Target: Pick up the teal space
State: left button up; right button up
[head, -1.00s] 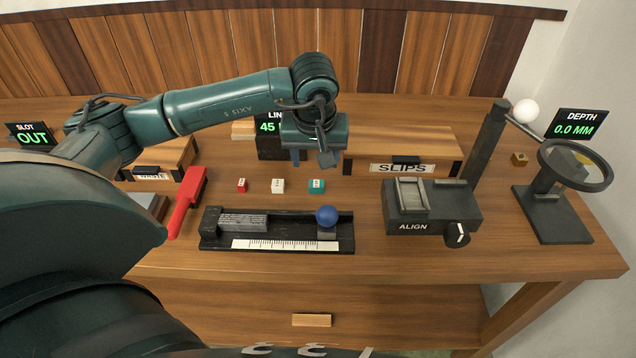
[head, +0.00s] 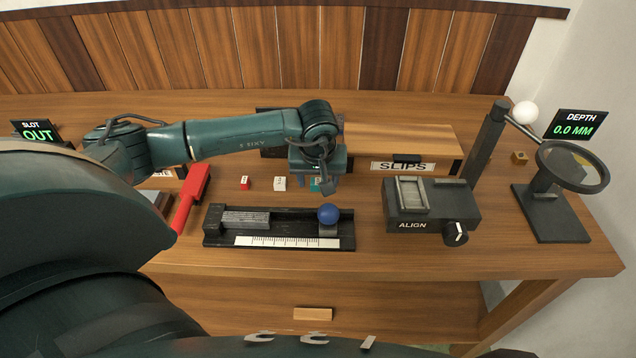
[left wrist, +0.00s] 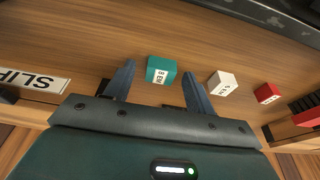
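The teal space (left wrist: 161,70) is a small teal block with a white label on one face. It lies on the table in the left wrist view, between and slightly beyond the fingertips of my left gripper (left wrist: 158,73). In the head view the teal space (head: 315,185) is mostly hidden behind my left gripper (head: 314,187), which points down over it. The gripper's fingers are apart, with nothing held. I cannot tell its exact height above the block. My right gripper is not in view.
A white block (head: 280,183) and a red block (head: 244,183) stand left of the teal one. The black composing tray (head: 215,238) with a blue ball (head: 328,214) is in front. The ALIGN device (head: 430,212) is to the right, the SLIPS box (head: 403,140) behind.

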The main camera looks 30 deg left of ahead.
pick_arm(q)
jog(key=c, duration=1.1)
jog(key=shift+r, duration=0.1)
